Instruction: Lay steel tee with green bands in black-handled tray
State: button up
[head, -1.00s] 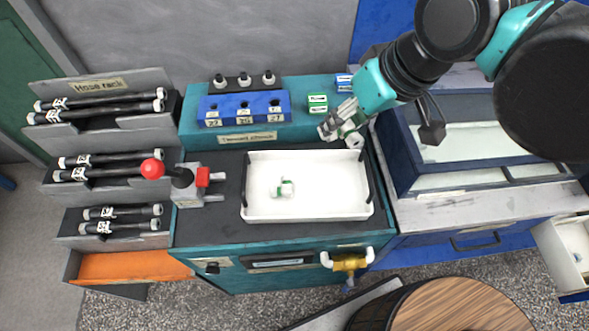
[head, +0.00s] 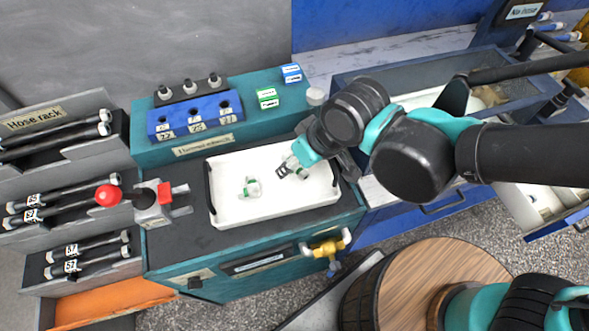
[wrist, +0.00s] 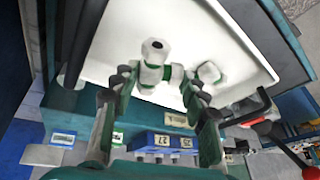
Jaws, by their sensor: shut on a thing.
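My gripper (head: 290,170) is shut on a steel tee with green bands (wrist: 155,62), over the right half of the white tray (head: 290,212). The tray has black handles at its left and right ends and also shows in the wrist view (wrist: 100,40). In the wrist view the tee sits between my two fingertips (wrist: 158,82). I cannot tell whether it touches the tray floor. A second steel fitting with green bands (head: 252,187) lies in the tray's left half and shows beyond my fingers in the wrist view (wrist: 208,72).
A red-knobbed lever device (head: 145,200) stands left of the tray. A blue numbered block (head: 195,117) and green and blue boxes (head: 267,97) stand behind it. A hose rack (head: 60,160) is at far left. A round wooden top (head: 435,285) is in front.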

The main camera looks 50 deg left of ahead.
aim_at(297, 171)
jog(key=shift+f, duration=1.6)
jog(key=shift+f, duration=0.1)
jog(key=o, duration=1.3)
jog(key=v, duration=1.2)
